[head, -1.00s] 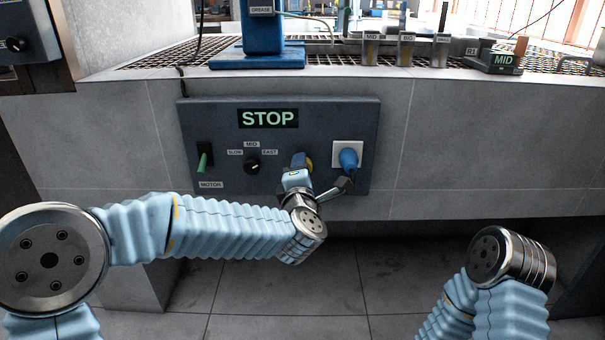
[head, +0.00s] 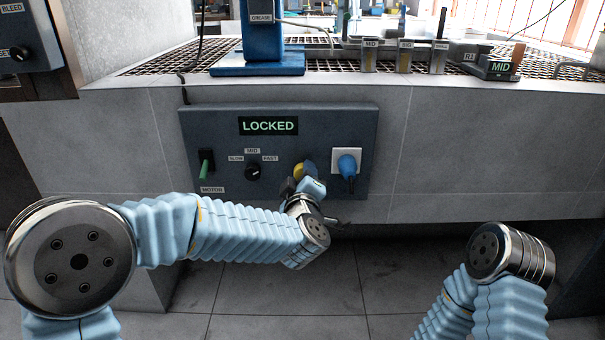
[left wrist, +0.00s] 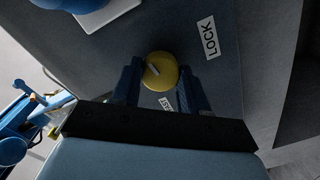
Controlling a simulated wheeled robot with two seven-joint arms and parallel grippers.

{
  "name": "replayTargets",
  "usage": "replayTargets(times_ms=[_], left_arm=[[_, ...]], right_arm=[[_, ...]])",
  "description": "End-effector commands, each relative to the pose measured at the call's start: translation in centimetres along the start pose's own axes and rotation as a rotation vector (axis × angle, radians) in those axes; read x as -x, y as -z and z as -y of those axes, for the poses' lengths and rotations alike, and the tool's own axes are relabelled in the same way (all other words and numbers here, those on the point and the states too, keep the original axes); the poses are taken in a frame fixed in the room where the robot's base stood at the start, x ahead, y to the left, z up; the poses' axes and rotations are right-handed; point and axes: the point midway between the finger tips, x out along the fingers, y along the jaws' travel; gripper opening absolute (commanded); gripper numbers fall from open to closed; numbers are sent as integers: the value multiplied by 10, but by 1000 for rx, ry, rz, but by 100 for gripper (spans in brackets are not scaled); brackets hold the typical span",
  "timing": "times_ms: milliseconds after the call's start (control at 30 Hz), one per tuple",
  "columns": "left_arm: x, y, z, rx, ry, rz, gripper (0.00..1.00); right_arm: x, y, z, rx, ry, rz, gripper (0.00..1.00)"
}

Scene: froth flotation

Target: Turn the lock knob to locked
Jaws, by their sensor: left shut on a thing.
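The yellow lock knob (head: 299,171) sits on the dark control panel (head: 222,116), right of the black speed knob. My left gripper (head: 301,183) is at it, partly covering it. In the left wrist view the round yellow knob (left wrist: 157,79) sits between the two fingers of my left gripper (left wrist: 160,84), which is shut on it. A pale mark on the knob slants. A LOCK label (left wrist: 209,37) is beside it, and another label is partly hidden by the gripper. The panel display (head: 268,126) reads LOCKED. My right gripper is out of view.
A blue plug (head: 347,165) in a white socket (head: 346,153) is close on the right. The black speed knob (head: 253,173) and green motor switch (head: 205,168) are left. A ledge with grating and equipment lies above the panel.

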Motion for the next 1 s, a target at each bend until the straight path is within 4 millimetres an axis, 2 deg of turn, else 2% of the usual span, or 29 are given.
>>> replayTargets(times_ms=[333, 900, 933, 1000], left_arm=[[0, -1, 0, -144, 5, -2, 14], [0, -2, 1, -171, 6, -2, 14], [0, -2, 1, -171, 6, -2, 49], [0, -1, 1, -171, 6, -2, 59]], right_arm=[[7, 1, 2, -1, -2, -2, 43], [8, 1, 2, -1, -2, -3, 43], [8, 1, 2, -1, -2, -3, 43], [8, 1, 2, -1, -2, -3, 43]])
